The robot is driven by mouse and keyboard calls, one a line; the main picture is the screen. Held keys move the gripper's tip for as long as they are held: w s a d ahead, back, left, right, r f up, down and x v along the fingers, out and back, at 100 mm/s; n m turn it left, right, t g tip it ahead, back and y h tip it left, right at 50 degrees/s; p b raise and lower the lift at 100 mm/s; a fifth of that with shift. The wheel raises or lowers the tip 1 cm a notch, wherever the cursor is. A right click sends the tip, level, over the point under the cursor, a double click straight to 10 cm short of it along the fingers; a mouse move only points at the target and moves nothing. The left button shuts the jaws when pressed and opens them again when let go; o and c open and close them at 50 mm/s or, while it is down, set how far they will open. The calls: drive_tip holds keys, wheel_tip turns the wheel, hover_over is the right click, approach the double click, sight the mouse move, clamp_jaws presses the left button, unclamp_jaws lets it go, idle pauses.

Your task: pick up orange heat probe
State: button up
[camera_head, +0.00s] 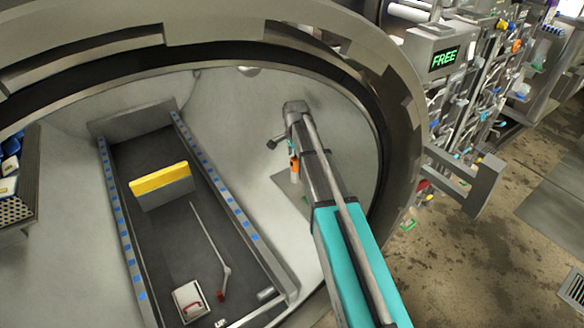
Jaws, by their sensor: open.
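The orange heat probe (294,163) shows as a small orange piece with a pale lower end, inside the round autoclave opening. It is close beside my arm in the picture, and part of it may be hidden by the arm. My arm reaches in from the lower right. My gripper (278,142) is at its far end, seen as a small dark part just up and left of the probe. The gripper is open, mostly hidden by my arm, and I see nothing held in it. I cannot tell the exact gap between gripper and probe.
A dark tray between rails with blue marks (180,245) holds a yellow-topped block (160,183), a thin rod with a red end (212,245) and a white box with a red handle (190,300). The thick round rim (405,120) surrounds the opening. A FREE display (444,58) stands outside.

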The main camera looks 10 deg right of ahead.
sight(295, 166)
drive_tip(key=shift+w+d+f+b, duration=0.1)
drive_tip(key=shift+f+b, duration=2.3)
drive_tip(key=shift+f, duration=0.1)
clamp_jaws()
